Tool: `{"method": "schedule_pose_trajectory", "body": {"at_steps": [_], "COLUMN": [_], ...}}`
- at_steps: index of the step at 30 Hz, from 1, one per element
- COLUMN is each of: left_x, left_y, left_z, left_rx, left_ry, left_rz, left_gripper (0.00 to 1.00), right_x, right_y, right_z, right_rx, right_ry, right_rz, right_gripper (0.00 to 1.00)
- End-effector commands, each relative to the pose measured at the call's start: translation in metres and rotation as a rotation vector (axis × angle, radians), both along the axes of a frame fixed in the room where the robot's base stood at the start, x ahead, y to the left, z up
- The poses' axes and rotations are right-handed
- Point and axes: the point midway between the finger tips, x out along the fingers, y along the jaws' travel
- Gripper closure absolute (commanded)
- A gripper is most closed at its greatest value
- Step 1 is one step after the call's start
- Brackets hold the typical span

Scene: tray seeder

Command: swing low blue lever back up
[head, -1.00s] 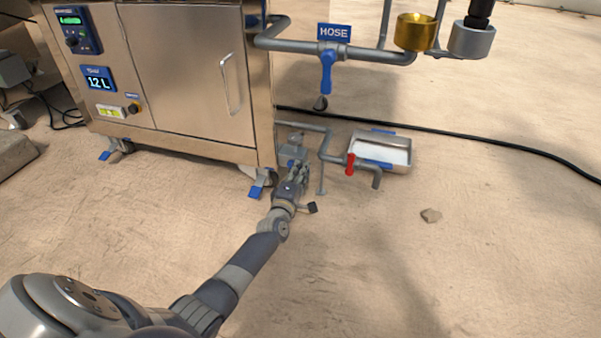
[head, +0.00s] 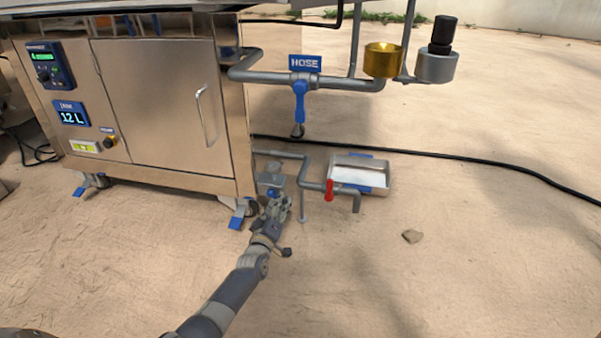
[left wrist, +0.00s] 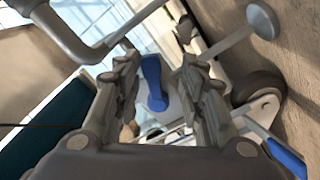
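The low blue lever (left wrist: 153,83) shows between my left gripper's two fingers in the left wrist view, with a gap on each side. It sits on a grey fitting (head: 268,180) beside the low pipe near the cabinet's right corner. In the head view my left gripper (head: 279,204) is down at this fitting, and its fingers partly hide the lever. My left gripper also shows in the left wrist view (left wrist: 160,90), with its fingers apart. Whether a finger touches the lever is unclear. My right gripper is in neither view.
A pipe with a red handle (head: 329,189) stands just right of my left gripper, before a metal tray (head: 374,188). A castor with a blue pedal (head: 238,216) is close on the left. The blue hose lever (head: 300,100) hangs above.

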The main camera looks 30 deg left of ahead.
Motion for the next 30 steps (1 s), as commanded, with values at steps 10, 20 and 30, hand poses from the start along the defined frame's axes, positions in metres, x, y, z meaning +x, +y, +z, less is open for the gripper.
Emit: {"method": "schedule_pose_trajectory", "body": {"at_steps": [10,20,30], "left_x": [-0.004,-0.008,-0.06], "left_y": [0.015,0.03,0.016], "left_z": [-0.013,-0.016,-0.009], "left_rx": [0.453,0.858,0.859], "left_ry": [0.109,0.207,0.211], "left_rz": [0.001,0.002,-0.001], "left_gripper": [0.63,0.63,0.63], "right_x": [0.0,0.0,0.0], "right_y": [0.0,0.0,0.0], "right_z": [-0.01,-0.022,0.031], "right_rx": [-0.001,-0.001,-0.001], "right_ry": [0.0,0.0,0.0], "right_rz": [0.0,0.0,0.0], "right_gripper": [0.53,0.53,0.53]}}
